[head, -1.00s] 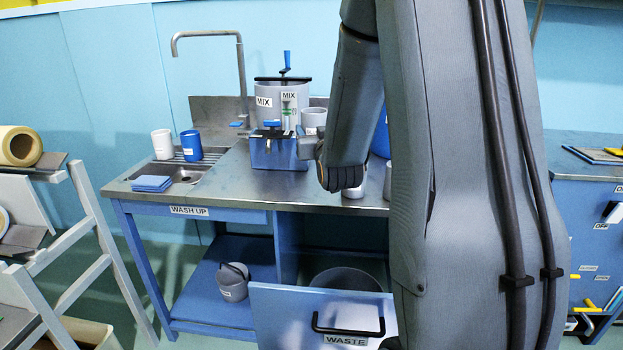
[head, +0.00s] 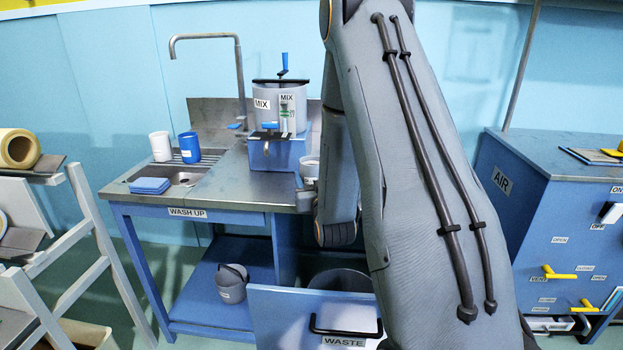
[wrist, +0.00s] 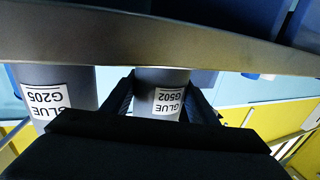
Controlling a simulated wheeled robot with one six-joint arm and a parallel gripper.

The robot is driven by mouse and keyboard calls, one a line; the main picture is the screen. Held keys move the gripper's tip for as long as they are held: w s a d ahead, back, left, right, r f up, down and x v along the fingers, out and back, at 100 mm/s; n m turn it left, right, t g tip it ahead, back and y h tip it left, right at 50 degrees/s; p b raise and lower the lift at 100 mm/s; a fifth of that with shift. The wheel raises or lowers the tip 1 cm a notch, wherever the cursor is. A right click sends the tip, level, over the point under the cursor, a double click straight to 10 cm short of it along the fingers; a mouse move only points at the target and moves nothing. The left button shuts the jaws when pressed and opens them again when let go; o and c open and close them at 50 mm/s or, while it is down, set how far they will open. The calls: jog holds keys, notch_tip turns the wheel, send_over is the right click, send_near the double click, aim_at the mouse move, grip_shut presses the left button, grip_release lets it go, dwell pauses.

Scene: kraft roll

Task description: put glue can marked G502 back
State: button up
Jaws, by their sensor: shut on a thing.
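In the wrist view, which shows the labels upside down, the grey glue can marked G502 (wrist: 162,92) is between the fingers of my gripper (wrist: 162,98), which is shut on it. A second grey can marked G205 (wrist: 55,90) stands just to the left, apart from the held can. A metal edge (wrist: 150,45) crosses the picture and hides one end of both cans, so I cannot tell whether G502 rests on anything. In the head view my arm hides the gripper and the held can.
The steel-topped bench (head: 232,180) carries a mixer (head: 280,110), a white cup (head: 161,146) and a blue cup (head: 190,147). A light grey can (head: 309,167) is partly hidden by my arm. The WASTE drawer (head: 275,315) is open in front. A blue AIR cabinet (head: 520,185) stands right.

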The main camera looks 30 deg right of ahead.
jog(key=shift+f, duration=0.1)
jog(key=shift+f, duration=0.15)
jog(key=o, duration=1.2)
jog(key=shift+r, duration=0.25)
jog(key=v, duration=1.2)
